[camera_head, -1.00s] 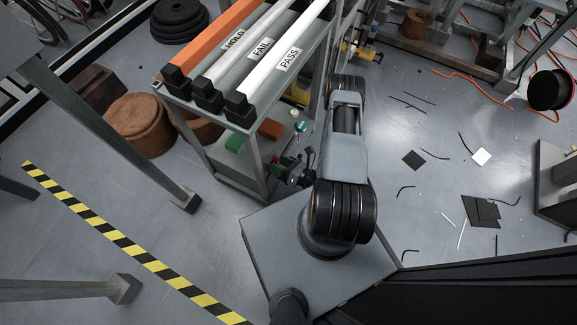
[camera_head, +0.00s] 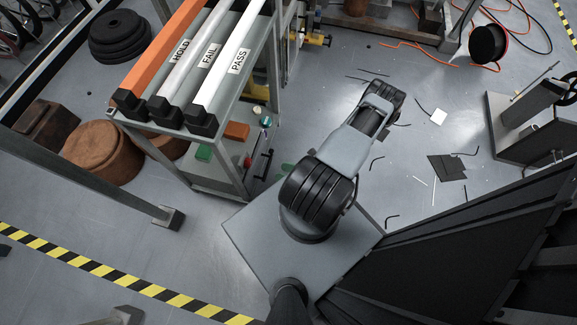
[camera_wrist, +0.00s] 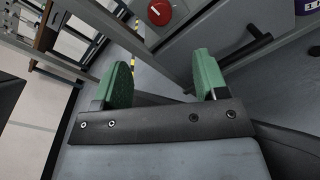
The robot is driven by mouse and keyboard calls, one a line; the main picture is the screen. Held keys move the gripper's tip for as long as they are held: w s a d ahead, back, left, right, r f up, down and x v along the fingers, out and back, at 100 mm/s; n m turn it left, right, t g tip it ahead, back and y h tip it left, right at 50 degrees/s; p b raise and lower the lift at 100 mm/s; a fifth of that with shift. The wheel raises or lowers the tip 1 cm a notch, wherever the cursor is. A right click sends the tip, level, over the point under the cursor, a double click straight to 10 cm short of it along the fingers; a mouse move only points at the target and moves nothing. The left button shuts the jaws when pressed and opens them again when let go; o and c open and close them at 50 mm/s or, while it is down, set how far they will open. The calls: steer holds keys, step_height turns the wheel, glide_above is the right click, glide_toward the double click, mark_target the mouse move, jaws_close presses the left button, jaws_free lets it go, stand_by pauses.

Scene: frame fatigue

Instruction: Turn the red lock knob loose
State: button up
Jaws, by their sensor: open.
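The red lock knob (camera_wrist: 159,11) is a round red disc with a pale mark, at the top of the wrist view on a grey metal face. A black bar handle (camera_wrist: 246,48) sits to its right. My gripper (camera_wrist: 163,68) is open and empty, its two green-padded fingers spread wide. The knob shows beyond the fingertips, between them and apart from both. In the head view a small red spot (camera_head: 247,162), likely the knob, shows on the cart's near side, left of my arm. My gripper is mostly hidden there beneath my arm.
The cart (camera_head: 214,180) carries bars labelled HOLD, FAIL and PASS, with a green block (camera_head: 203,152) and an orange block (camera_head: 236,131) below. A grey machine with a handwheel (camera_head: 540,115) stands at right. Floor between has scattered scraps (camera_head: 447,167).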

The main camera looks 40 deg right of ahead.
steer(key=shift+s+d, duration=0.4)
steer(key=shift+s, duration=0.2)
stand_by(0.3)
steer(key=w+r+n+g+p, duration=0.3)
steer(key=r+n+g+p, duration=0.65)
steer(key=r, duration=0.75)
steer(key=w+r+n+g+p, duration=0.3)
steer(key=r+n+g+p, duration=0.35)
steer(key=r+n, duration=0.85)
steer(key=a+r+n+t+h+p, duration=0.1)
steer(key=a+r+n+h+p, duration=0.1)
steer(key=r, duration=1)
steer(key=a+r+n+t+h+p, duration=0.2)
steer(key=r+p, duration=0.5)
steer(key=r, duration=0.5)
steer(key=a+r+n+t+h+p, duration=0.2)
steer(key=r+n+h+p, duration=0.3)
steer(key=r, duration=0.8)
steer(key=shift+w+a+n+h, duration=0.3)
steer(key=shift+a+n, duration=0.55)
steer(key=shift+n, duration=0.2)
steer(key=shift+s+r, duration=0.1)
steer(key=shift+r, duration=0.05)
steer(key=shift+c, duration=0.3)
